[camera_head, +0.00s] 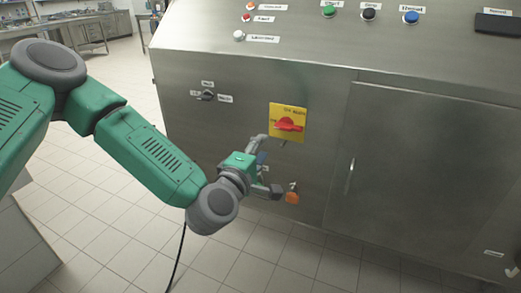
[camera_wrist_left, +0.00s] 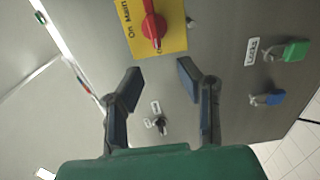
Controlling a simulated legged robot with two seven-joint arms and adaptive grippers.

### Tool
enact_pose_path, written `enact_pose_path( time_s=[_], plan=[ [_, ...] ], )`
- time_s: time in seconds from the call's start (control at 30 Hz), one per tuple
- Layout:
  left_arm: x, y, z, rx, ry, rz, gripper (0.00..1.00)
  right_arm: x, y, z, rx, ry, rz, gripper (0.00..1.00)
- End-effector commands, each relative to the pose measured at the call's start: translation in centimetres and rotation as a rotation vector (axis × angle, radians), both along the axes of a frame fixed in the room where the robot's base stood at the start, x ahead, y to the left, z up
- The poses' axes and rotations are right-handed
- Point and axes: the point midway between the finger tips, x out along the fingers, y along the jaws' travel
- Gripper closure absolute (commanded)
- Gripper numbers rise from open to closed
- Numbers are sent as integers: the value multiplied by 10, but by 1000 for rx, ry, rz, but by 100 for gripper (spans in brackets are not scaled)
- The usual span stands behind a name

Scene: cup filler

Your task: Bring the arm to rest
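My left gripper (camera_head: 267,166) reaches to the front of the steel machine (camera_head: 290,82), just below the yellow plate (camera_head: 274,108) with the red rotary switch (camera_head: 289,125). In the left wrist view the gripper (camera_wrist_left: 160,80) has its two fingers spread wide with nothing between them. The red switch (camera_wrist_left: 154,27) and its yellow plate (camera_wrist_left: 175,42) lie beyond the fingertips. My left arm (camera_head: 150,155) comes in from the left, stretched out. My right arm and gripper are not in view.
A green padlock (camera_wrist_left: 296,50) and a blue padlock (camera_wrist_left: 276,97) hang on the panel by a "Locks" label. A small key switch (camera_wrist_left: 161,125) shows between the fingers. An orange piece (camera_head: 292,196) sits low on the machine. Open tiled floor (camera_head: 115,230) lies left.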

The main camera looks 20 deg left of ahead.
Motion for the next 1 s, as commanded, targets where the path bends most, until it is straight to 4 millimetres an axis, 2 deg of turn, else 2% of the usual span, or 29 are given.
enact_pose_path(
  time_s=[0.53,0.63,0.67,0.77,0.87,0.9,0.97,1.0],
  plan=[
    [-5,0,0,1,1,-1,68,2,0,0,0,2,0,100],
    [-10,-8,-11,34,31,-30,68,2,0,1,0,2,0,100],
    [-13,-12,-18,55,52,-49,68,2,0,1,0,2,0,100],
    [-36,-35,-57,177,162,-154,68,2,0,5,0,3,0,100],
    [-77,-55,-112,362,317,-310,68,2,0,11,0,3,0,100],
    [-97,-60,-135,442,383,-381,68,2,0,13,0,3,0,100],
    [-131,-61,-168,565,481,-488,68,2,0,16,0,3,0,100],
    [-155,-59,-188,647,547,-560,68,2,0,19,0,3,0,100]
  ],
)
